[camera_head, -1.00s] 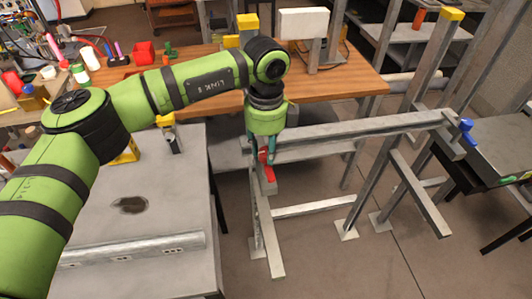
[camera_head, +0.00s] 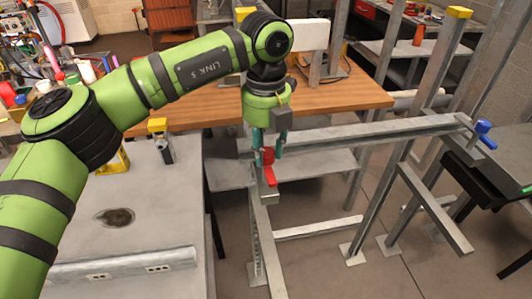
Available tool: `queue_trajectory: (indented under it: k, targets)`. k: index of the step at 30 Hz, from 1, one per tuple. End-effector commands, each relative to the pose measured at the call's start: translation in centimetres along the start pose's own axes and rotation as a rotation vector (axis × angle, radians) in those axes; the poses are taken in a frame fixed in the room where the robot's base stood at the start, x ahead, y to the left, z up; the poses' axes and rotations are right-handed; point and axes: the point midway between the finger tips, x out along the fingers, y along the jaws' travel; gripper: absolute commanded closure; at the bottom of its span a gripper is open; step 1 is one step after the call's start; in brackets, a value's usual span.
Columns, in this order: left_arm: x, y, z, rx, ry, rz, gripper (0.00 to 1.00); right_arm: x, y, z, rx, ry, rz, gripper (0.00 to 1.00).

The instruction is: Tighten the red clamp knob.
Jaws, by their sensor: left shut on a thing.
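The red clamp knob (camera_head: 269,174) is at the near left corner of the grey metal frame (camera_head: 350,135). My left gripper (camera_head: 268,150) points down over it, with its teal fingers on either side of the knob's upper part. It is shut on the knob. The fingers hide part of the knob, and the clamp's body is mostly hidden behind them. A blue clamp knob (camera_head: 485,129) is at the far right end of the frame's rail. My right gripper is not in view.
A grey worktable (camera_head: 165,215) with a dark stain is on the left. A wooden bench (camera_head: 345,95) with a white box (camera_head: 303,34) stands behind the frame. A dark table (camera_head: 515,155) is at the right. Open floor shows beneath the frame.

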Motion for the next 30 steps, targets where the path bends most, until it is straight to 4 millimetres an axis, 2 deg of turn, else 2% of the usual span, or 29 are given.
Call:
queue_trajectory:
  k: [12, 30]
  targets:
    - [0.2, 0.0, -0.1, 0.397, 0.003, 0.002, 0.98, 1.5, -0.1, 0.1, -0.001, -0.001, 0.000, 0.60]
    - [0.1, 0.0, -0.1, 0.967, 0.005, -0.001, 0.98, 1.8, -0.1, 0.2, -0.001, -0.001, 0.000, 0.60]
